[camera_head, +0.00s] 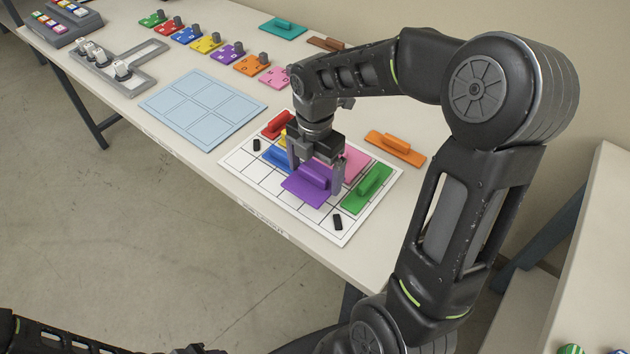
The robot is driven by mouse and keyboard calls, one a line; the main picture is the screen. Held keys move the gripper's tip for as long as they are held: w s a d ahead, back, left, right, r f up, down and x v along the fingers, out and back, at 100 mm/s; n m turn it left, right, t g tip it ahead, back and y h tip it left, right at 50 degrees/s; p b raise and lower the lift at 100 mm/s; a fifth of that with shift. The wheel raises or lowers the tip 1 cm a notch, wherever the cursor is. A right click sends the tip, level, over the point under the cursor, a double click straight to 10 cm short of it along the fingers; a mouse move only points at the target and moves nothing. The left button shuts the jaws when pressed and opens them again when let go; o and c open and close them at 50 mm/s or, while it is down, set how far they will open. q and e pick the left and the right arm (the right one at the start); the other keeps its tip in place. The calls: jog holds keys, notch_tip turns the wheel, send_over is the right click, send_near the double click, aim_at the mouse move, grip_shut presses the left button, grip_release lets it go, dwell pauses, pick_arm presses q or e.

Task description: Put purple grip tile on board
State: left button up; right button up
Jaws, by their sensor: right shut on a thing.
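The purple grip tile (307,189) is at the middle of the white gridded board (262,177). My right gripper (317,176) is over the board with its fingers on either side of the tile's handle, shut on it. I cannot tell whether the tile rests on the board or hangs just above it. A red tile (277,124), a blue tile (279,159), a pink tile (353,168) and a green tile (367,188) lie on the board around it. A yellow tile (283,138) is partly hidden behind the gripper. My left arm shows at the bottom left; its gripper is not clearly visible.
Small black blocks (337,222) sit on the board. An orange grip tile (395,148) lies to its right; teal (283,28) and brown (326,43) ones lie at the back. A light blue grid sheet (203,108) and a row of knobbed tiles (207,43) are to the left.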

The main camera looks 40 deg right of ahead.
aim_at(315, 184)
jog(key=shift+f, duration=1.8)
jog(key=shift+f, duration=0.15)
jog(key=o, duration=1.6)
jog(key=shift+c, duration=0.2)
notch_tip(315, 184, up, 12)
jog(key=shift+r, duration=0.15)
